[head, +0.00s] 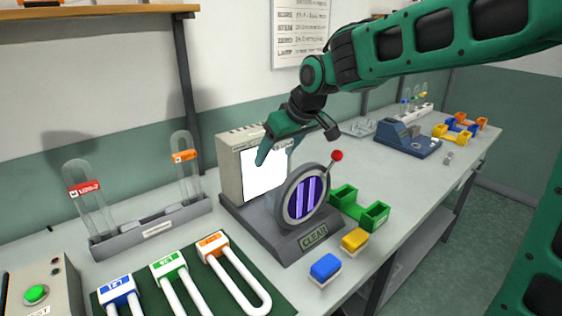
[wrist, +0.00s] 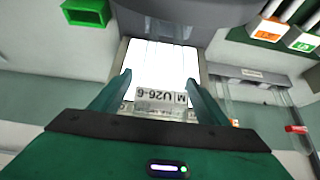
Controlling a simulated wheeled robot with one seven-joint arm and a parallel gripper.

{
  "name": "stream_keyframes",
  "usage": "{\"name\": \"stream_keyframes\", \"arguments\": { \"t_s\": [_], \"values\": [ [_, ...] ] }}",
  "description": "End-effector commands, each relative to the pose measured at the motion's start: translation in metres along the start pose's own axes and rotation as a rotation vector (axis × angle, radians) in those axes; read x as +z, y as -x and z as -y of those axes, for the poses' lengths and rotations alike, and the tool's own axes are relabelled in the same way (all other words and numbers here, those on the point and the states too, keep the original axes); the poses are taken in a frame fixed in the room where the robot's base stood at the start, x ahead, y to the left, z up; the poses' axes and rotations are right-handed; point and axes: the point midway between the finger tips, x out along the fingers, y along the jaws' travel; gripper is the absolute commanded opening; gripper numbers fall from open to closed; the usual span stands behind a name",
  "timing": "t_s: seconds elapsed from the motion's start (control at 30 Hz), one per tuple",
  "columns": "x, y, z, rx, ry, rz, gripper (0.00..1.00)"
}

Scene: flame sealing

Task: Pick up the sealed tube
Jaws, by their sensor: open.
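A clear tube with a white label (wrist: 161,97) reading U26-6, upside down in the wrist view, lies between my gripper's fingers; its clear body is hard to make out against the bright panel. My gripper (wrist: 158,74) is open, one finger on each side of the label. In the head view my gripper (head: 296,147) is in front of the white lit panel (head: 264,175), above the round viewer (head: 303,197). The viewer's window shows purple with pale vertical stripes, and its plate reads CLEAR. Whether the fingers touch the tube cannot be told.
A grey rack (head: 152,228) at left holds two upright glass tubes with red and orange labels. Several labelled U-shaped tubes lie on a dark green mat (head: 275,301). A green cradle (head: 361,209), yellow block (head: 355,240) and blue block (head: 325,268) are right of the viewer.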

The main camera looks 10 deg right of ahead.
Motion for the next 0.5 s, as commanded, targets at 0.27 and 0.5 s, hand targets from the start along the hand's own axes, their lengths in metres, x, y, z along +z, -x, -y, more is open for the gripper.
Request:
{"name": "stream_keyframes", "arguments": {
  "t_s": [0.27,0.5],
  "values": [
    [-0.0003,-0.0009,-0.0002,0.000,0.000,-0.001,0.59],
    [-0.0004,-0.0006,-0.0003,0.001,0.000,-0.001,0.19]
  ]
}}
